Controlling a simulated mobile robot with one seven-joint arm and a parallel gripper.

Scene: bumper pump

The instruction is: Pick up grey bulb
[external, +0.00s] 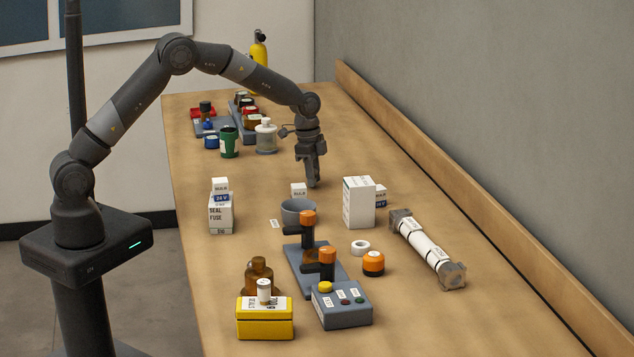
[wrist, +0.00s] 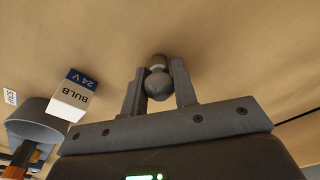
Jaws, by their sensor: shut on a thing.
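In the external view my gripper (external: 312,182) points down over the middle of the table, just behind and right of a small white bulb box (external: 299,190). The bulb cannot be made out there. I cannot tell whether it touches the table. The bulb box, marked BULB 24 V, also shows left of my fingers in the wrist view (wrist: 74,97).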

